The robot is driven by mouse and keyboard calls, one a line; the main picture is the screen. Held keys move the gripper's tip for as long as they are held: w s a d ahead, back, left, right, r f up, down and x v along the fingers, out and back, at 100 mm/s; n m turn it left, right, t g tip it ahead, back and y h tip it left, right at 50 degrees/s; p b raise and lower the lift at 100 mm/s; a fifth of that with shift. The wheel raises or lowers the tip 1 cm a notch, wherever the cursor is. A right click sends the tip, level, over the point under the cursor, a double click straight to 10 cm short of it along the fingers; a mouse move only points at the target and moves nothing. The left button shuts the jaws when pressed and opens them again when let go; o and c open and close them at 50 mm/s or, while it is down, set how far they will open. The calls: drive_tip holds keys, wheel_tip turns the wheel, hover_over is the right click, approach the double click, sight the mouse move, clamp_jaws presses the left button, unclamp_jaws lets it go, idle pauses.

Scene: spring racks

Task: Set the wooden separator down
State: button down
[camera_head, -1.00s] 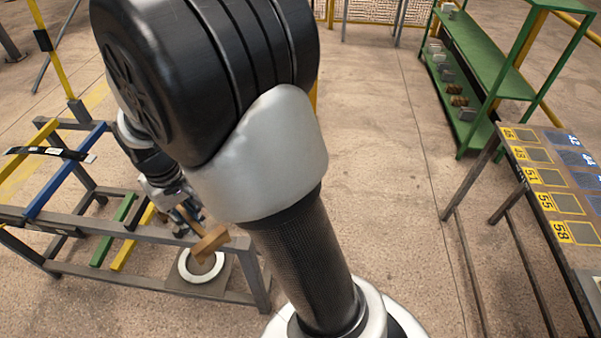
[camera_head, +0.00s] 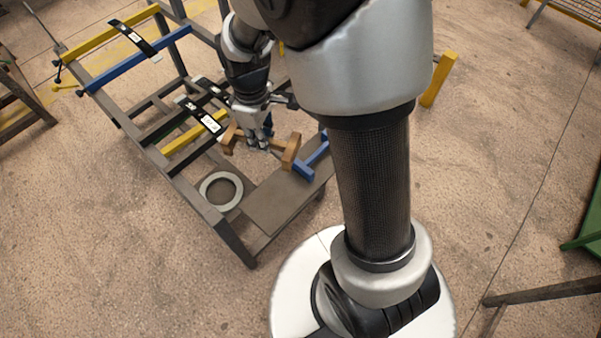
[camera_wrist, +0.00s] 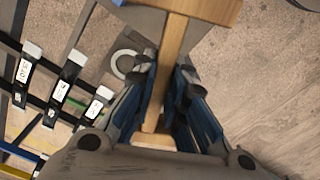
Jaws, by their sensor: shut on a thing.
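The wooden separator (camera_head: 291,151) is a light-brown bar with a wider block at each end. My gripper (camera_head: 260,141) is shut on its middle bar and holds it over the right part of the dark metal rack. In the wrist view the separator's bar (camera_wrist: 172,62) runs between my blue-padded fingers (camera_wrist: 168,100), with one end block across the top of the picture. I cannot tell from the head view whether the separator touches the plate beneath.
The rack (camera_head: 190,183) has a grey flat plate (camera_head: 271,207), a pale ring (camera_head: 238,190) and a blue separator (camera_head: 304,172) close to the wooden one. Black labelled straps (camera_head: 204,117) and yellow and blue bars (camera_head: 140,58) lie at its left and back.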

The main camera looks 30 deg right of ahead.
drive_tip(key=s+f+n+b, duration=0.1)
drive_tip(key=f+n, duration=0.3)
drive_tip(key=f, duration=0.4)
drive_tip(key=s+f+n+b, duration=0.1)
drive_tip(key=f+n+b, duration=0.2)
drive_tip(key=f, duration=0.4)
drive_tip(key=s+f+n+b, duration=0.1)
drive_tip(key=f+n+b, duration=0.1)
drive_tip(key=f+n, duration=0.4)
wheel_tip(320, 180, down, 3)
drive_tip(key=shift+d+r, duration=0.1)
drive_tip(key=shift+r, duration=0.05)
drive_tip(key=shift+f+b, duration=0.2)
drive_tip(key=shift+b, duration=0.1)
drive_tip(key=c, duration=2)
unclamp_jaws()
drive_tip(key=shift+c, duration=0.2)
drive_tip(key=o, duration=0.4)
drive_tip(key=shift+o, duration=0.2)
drive_tip(key=shift+r, duration=0.1)
